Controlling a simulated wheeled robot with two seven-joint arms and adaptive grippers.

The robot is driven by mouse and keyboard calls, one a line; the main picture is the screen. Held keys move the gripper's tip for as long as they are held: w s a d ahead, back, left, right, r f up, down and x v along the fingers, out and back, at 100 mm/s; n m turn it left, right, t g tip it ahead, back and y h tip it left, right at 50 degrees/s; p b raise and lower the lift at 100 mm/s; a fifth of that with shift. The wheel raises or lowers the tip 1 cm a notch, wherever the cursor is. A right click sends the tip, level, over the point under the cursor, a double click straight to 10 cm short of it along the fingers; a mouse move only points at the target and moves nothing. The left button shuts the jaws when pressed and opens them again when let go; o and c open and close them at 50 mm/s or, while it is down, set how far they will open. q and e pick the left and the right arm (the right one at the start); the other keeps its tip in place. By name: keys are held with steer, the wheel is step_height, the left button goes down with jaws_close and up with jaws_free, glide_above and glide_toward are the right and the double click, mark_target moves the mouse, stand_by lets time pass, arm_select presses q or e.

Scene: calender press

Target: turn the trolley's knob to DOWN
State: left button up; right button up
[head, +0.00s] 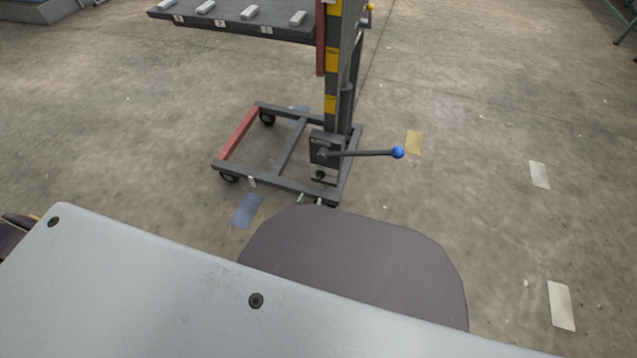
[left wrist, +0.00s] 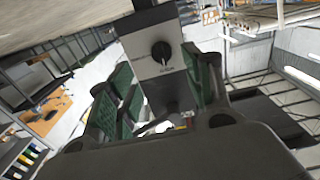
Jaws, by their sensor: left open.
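The trolley (head: 290,160) stands on the floor, with a wheeled dark frame with one red side and an upright mast. A grey box low on its mast carries the black knob (head: 320,175). In the left wrist view the round black knob (left wrist: 161,53) is on the grey panel, with a pale pointer mark that seems to point downward in the picture. Small lettering beside and below it is too blurred to read. My left gripper (left wrist: 158,62) is open, its green-padded fingers on either side of the knob's panel, apart from the knob. Its fingertips (head: 311,200) barely show in the head view. My right gripper is not in view.
A lever with a blue ball (head: 398,152) sticks out right from the mast just above the knob. The trolley's platform (head: 235,25) carries several pale blocks. Concrete floor (head: 480,200) with flat coloured patches is open to the right.

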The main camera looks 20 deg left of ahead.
mark_target(319, 180)
arm_select(q)
steer(key=shift+w+d+b, duration=0.2)
steer(key=shift+w+b, duration=1.85)
steer(key=shift+w, duration=3.45)
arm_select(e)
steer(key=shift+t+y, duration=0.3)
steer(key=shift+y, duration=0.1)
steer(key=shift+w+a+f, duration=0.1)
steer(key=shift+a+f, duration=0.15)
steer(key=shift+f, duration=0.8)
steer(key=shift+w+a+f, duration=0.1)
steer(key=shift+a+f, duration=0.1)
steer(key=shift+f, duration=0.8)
arm_select(q)
steer(key=c, duration=0.9)
